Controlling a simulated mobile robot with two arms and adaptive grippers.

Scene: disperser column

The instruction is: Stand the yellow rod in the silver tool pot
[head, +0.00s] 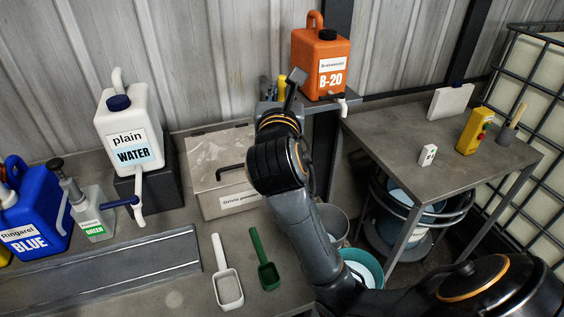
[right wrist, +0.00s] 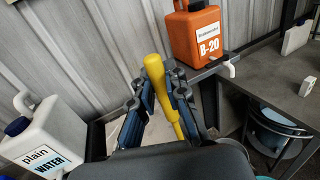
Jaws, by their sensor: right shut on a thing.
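My right gripper (head: 283,93) is raised above the back of the bench, near the wall, and shut on the yellow rod (head: 281,86). In the right wrist view the rod (right wrist: 164,100) runs between the two fingers (right wrist: 162,88), thick rounded end up and tilted slightly. My own arm and gripper hide most of it in the head view. A small grey pot (head: 504,137) stands on the right table with a wooden-handled tool leaning in it; it looks like the silver tool pot. The gripper is well left of it. My left gripper is not in view.
An orange B-20 canister (head: 320,60) stands on a shelf just right of the gripper. A yellow box (head: 475,130), a small white box (head: 427,155) and a white container (head: 450,102) share the right table. A caged tank (head: 540,95) stands beyond the pot.

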